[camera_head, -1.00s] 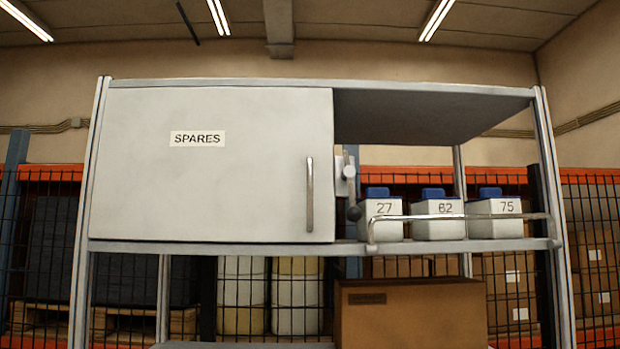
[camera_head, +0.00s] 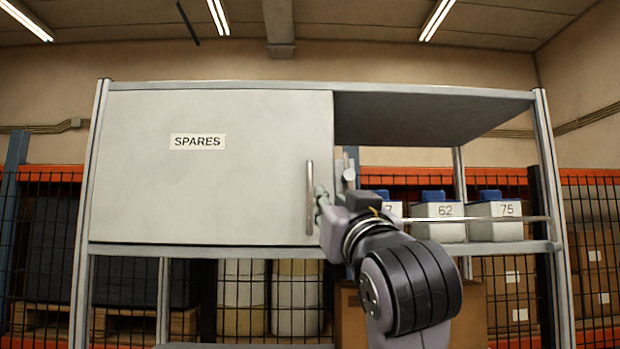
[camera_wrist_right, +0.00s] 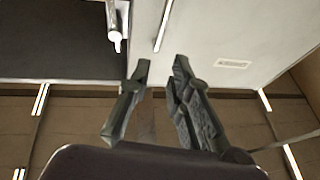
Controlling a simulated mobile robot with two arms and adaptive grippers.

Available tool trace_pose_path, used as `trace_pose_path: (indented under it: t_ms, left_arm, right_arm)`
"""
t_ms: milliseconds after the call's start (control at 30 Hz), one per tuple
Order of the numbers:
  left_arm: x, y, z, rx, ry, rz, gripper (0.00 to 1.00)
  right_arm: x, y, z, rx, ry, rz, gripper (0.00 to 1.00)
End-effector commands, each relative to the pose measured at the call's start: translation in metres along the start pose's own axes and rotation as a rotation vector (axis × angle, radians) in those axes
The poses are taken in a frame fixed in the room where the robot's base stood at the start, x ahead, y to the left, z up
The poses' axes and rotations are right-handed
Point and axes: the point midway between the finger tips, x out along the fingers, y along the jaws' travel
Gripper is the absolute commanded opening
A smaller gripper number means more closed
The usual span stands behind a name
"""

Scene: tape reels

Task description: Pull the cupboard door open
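The cupboard door (camera_head: 200,195) is a flat pale grey panel with a "SPARES" label, and it looks closed. Its vertical bar handle (camera_head: 310,200) is at the right edge. My right gripper (camera_head: 321,194) is just right of the handle, with its fingers partly hidden by my wrist. In the right wrist view my gripper (camera_wrist_right: 161,63) has its two fingers apart with nothing held between them. The handle (camera_wrist_right: 163,25) shows there as a light bar beyond the fingertips, on the door (camera_wrist_right: 225,35). My left gripper is not in view.
Right of the door is an open shelf bay with several numbered bins, including 62 (camera_head: 438,211) and 75 (camera_head: 495,209). A metal rail (camera_head: 500,219) runs in front of them. A knobbed metal fitting (camera_head: 349,172) stands near the door edge. A cardboard box (camera_head: 472,308) is below.

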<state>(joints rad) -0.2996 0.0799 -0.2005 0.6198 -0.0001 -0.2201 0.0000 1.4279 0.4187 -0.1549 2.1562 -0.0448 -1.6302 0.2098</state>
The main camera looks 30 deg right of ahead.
Motion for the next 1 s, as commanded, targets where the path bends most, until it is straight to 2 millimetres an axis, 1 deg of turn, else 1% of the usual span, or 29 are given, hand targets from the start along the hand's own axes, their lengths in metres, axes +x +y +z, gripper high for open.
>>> trace_pose_path:
  t_ms: [33, 400, 600, 700, 800, 1000]
  left_arm:
    - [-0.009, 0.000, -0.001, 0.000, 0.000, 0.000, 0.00]
    - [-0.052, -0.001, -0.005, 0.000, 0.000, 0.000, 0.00]
    - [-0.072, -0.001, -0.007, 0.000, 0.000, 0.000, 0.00]
    - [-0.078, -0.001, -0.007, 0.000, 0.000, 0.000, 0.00]
    - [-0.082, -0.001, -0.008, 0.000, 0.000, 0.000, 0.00]
    - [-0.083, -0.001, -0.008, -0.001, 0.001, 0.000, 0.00]
  right_arm:
    - [0.012, 0.000, -0.003, -0.001, -0.006, 0.001, 0.19]
    - [0.094, 0.000, -0.004, -0.002, -0.006, 0.001, 0.19]
    - [0.131, 0.001, -0.003, -0.001, -0.005, 0.001, 0.19]
    - [0.144, 0.000, -0.002, -0.001, -0.003, 0.001, 0.19]
    - [0.152, 0.000, -0.001, 0.000, -0.002, 0.001, 0.19]
    - [0.157, 0.000, 0.001, 0.000, -0.001, 0.000, 0.19]
